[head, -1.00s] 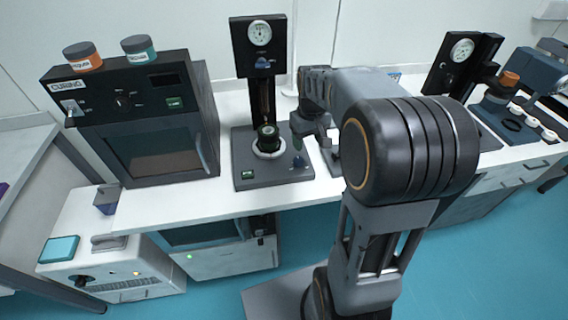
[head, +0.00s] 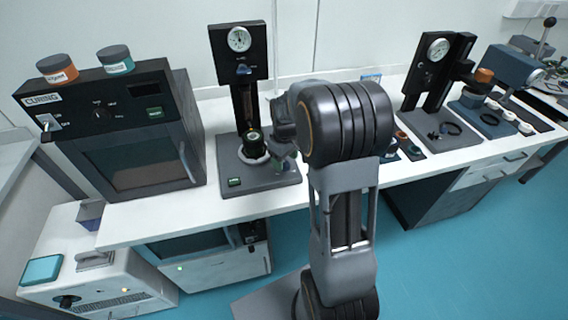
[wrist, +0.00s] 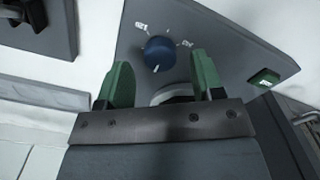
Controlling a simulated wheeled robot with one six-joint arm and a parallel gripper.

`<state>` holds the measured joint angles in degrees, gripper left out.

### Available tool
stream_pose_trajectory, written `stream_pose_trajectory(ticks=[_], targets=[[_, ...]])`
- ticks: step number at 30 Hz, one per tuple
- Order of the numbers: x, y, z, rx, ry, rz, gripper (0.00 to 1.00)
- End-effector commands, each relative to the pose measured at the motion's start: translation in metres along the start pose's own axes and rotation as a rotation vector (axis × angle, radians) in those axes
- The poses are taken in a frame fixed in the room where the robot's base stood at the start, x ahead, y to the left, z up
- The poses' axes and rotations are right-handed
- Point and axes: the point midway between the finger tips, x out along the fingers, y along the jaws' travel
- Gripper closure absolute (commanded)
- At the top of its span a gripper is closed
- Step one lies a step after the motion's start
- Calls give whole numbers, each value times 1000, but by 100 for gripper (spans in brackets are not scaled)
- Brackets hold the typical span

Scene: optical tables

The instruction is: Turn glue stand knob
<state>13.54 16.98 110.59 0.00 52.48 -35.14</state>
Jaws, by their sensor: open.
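The stand (head: 262,178) has a grey base, a dark column and a round dial at its top, and stands on the white bench in the head view. In the wrist view, a round blue knob (wrist: 160,53) with a white pointer line sits on the grey base between printed marks. My gripper (wrist: 162,75) is open, its two green fingers spread to either side of the knob's line and apart from it. Nothing is between the fingers. In the head view my arm hides most of the gripper.
A green button (wrist: 264,77) sits on the base to the right of the knob. A curing oven (head: 130,150) stands left of the stand. A second dial stand (head: 432,80) is at the right. Small jars stand on the bench between the stands.

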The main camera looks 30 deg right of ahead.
Motion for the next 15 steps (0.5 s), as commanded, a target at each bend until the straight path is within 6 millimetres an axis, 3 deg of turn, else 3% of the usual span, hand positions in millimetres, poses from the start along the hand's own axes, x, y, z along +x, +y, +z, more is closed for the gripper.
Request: stream_pose_trajectory(ticks=[6, 15], targets=[[19, 0, 0, 0, 0, 0, 39], [24, 0, 0, 0, 1, 1, 39]])
